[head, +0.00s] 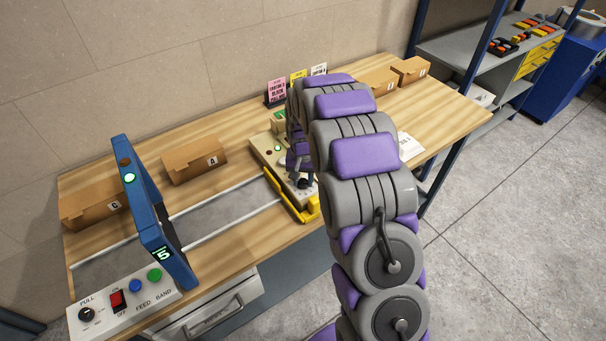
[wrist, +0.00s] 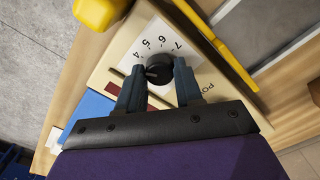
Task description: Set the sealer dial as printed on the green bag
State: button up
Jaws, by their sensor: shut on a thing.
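The sealer (head: 268,158) is a cream box with a yellow bar, on the bench in the middle of the head view, partly behind my arm. Its black dial (wrist: 160,74) sits on a white plate (wrist: 150,42) with printed numbers, of which 4, 5, 6 and 7 show in the wrist view. My gripper (wrist: 161,68) has one finger on each side of the dial and is shut on it. I cannot tell surely which number the dial points to. I cannot make out a green bag or its print; a small greenish thing (head: 279,121) shows behind the sealer, partly hidden.
A blue frame (head: 143,203) with a lit 5 stands over a rail track on the left. Near it is a control panel (head: 125,297) with a knob, switch and buttons. Cardboard boxes (head: 193,161) and signs in pink (head: 277,92), yellow and white stand at the back.

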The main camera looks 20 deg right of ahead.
aim_at(303, 181)
jog(key=m+p, duration=0.2)
jog(key=m, duration=0.2)
jog(key=shift+m, duration=0.3)
jog(key=shift+m+p, duration=0.7)
jog(key=shift+m, duration=1.5)
jog(key=o, duration=1)
jog(key=shift+a+r+p, duration=0.1)
jog(key=shift+r+p, duration=0.5)
jog(key=shift+r, duration=8.05)
